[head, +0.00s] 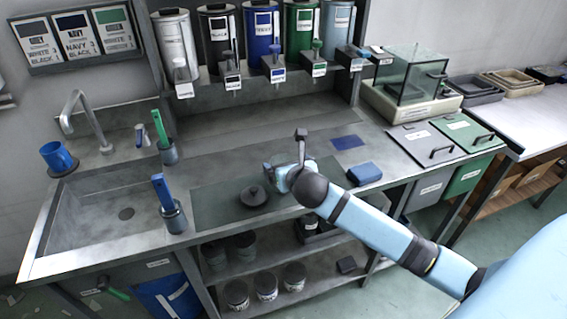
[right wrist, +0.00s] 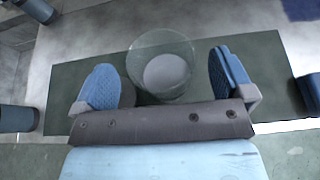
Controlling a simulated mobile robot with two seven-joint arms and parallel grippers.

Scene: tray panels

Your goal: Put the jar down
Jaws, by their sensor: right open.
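The jar (right wrist: 166,68) is clear glass with something pale grey inside. In the right wrist view it appears upright on the dark green mat (right wrist: 62,112), between the two blue finger pads of my right gripper (right wrist: 163,80). The fingers are open, with a gap on each side of the jar. In the head view my right gripper (head: 284,174) is low over the mat (head: 212,205), and I cannot make out the jar there. A dark round lid with a knob (head: 253,197) lies on the mat, left of the gripper. My left gripper is not in view.
Dispensers (head: 262,32) line the back. A flat blue square (head: 348,142) lies behind the cloth.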

